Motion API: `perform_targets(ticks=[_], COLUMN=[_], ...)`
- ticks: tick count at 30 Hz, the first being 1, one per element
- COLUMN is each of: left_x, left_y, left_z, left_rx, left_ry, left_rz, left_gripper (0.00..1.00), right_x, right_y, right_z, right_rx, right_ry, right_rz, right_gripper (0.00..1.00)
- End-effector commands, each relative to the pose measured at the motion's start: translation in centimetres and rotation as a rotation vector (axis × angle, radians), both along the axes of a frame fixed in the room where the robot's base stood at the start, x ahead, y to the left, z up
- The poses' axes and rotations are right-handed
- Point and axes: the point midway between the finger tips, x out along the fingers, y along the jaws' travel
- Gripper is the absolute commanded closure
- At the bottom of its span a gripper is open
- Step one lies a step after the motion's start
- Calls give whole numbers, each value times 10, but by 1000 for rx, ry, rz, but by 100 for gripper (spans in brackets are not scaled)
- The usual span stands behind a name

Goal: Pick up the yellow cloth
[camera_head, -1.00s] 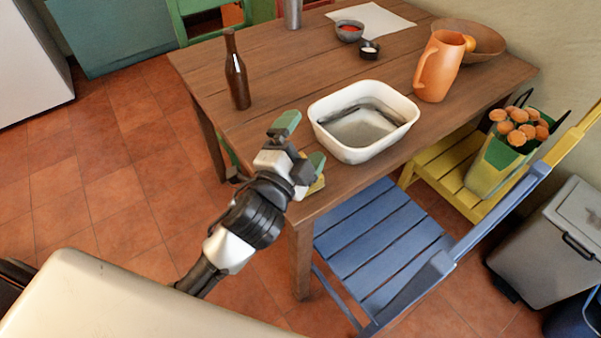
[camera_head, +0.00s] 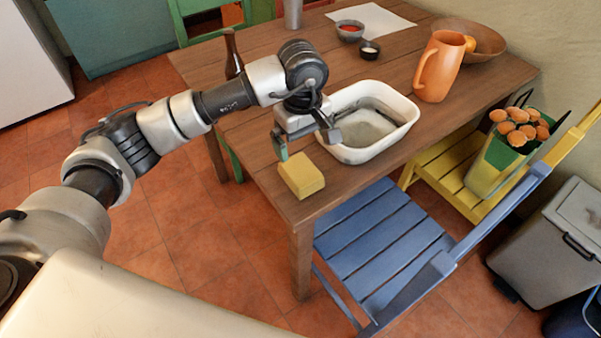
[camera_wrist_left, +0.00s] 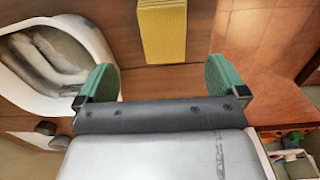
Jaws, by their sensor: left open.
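The yellow cloth (camera_head: 302,175) looks like a folded, thick block. It lies on the wooden table near the front corner, left of the white basin. My left gripper (camera_head: 308,142) is above the table just behind the cloth, beside the basin, and holds nothing. In the left wrist view the cloth (camera_wrist_left: 162,30) shows at the top, ahead of and between the two green fingertips of the left gripper (camera_wrist_left: 161,80), which are wide apart. The cloth is not between the pads. My right gripper is not in view.
The white basin (camera_head: 402,133) with greyish contents stands close to my left gripper; its rim (camera_wrist_left: 107,50) shows in the wrist view. A brown bottle (camera_head: 232,55), partly hidden by my arm, stands behind. An orange jug (camera_head: 440,66) stands right. A blue chair (camera_head: 375,245) is in front.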

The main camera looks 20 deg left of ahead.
Motion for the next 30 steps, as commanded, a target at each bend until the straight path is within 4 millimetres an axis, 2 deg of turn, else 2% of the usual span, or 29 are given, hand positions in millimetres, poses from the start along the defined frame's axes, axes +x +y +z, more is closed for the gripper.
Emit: perform_targets(ticks=[3, 9, 16, 24, 30], left_x=[1, 1, 0, -1, 0], left_y=[7, 6, 6, 6, 7], left_z=[-14, -44, -62, -100, -105], left_rx=[37, 32, 30, 29, 30], left_ry=[3, 3, 2, 2, -2], left_rz=[-1, -1, 0, 0, -1], left_gripper=[0, 0, 0, 0, 0], right_x=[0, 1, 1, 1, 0], right_y=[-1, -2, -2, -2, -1], right_z=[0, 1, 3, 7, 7], right_rx=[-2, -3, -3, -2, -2], right_ry=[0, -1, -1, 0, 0], right_rz=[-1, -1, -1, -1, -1], right_gripper=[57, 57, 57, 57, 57])
